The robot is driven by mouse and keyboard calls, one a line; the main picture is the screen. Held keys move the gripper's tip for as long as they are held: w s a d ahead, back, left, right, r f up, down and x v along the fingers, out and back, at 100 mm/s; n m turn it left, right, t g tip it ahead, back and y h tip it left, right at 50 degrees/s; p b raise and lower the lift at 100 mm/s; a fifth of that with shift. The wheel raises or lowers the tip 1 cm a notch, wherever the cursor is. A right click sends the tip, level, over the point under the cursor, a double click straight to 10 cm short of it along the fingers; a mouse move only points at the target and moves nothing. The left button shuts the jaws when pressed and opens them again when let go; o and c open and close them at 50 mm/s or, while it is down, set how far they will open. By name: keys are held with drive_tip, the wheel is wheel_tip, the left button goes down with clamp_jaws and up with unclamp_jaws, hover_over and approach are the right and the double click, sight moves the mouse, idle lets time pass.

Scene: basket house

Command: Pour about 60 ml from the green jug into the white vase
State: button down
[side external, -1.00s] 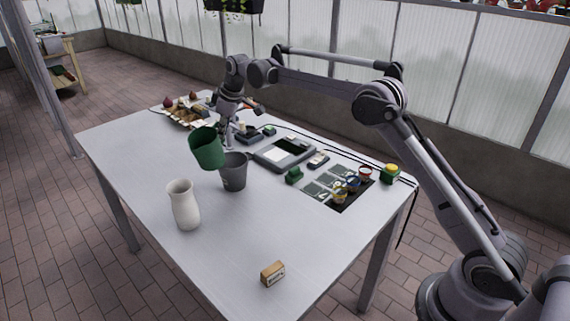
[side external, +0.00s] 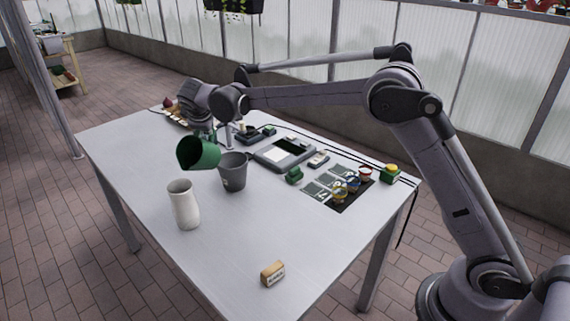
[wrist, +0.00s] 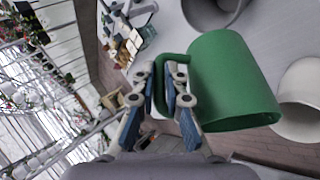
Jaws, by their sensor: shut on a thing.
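The green jug (side external: 199,153) is in the air above the table, tilted with its mouth toward the lower left in the side view. In the wrist view the jug (wrist: 232,80) fills the right middle. My gripper (wrist: 172,100) is shut on its handle. The white vase (side external: 184,206) stands upright on the table, below and a little left of the jug; part of it shows at the right edge of the wrist view (wrist: 302,100). The jug is apart from the vase. No stream shows, and the jug's inside is too dark to read.
A grey bucket (side external: 233,172) stands close beside the jug on the right. A grey device (side external: 285,152), a dark mat with small pots (side external: 340,190) and a wooden block (side external: 272,273) lie further right. The table (side external: 150,250) is clear around the vase.

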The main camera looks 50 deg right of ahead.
sight(196, 136)
drive_tip(key=shift+s+a+r+t+h, duration=0.15)
drive_tip(key=shift+a+r+t+h, duration=0.2)
drive_tip(key=shift+r, duration=0.25)
drive_tip(key=shift+s+a+r+n+h, duration=0.15)
drive_tip(key=shift+a+r+n+h, duration=0.15)
drive_tip(key=shift+a+r+h, duration=0.15)
drive_tip(key=shift+s+a+r+t+h, duration=0.25)
drive_tip(key=shift+a+r+t+h, duration=0.2)
drive_tip(key=shift+a+r+h, duration=0.2)
drive_tip(key=shift+f, duration=0.1)
drive_tip(key=shift+s+a+r+n+h+p, duration=0.15)
drive_tip(key=shift+a+r+n+h+p, duration=0.15)
drive_tip(key=shift+a+r+h+p, duration=0.05)
idle(1.0)
drive_tip(key=shift+s+a+r+t+h, duration=0.15)
drive_tip(key=shift+a+t, duration=0.1)
drive_tip(key=shift+a, duration=0.15)
drive_tip(key=shift+s+a+r+t+h, duration=0.1)
drive_tip(key=shift+a+t+h, duration=0.05)
drive_tip(key=shift+a+t, duration=0.15)
idle(0.4)
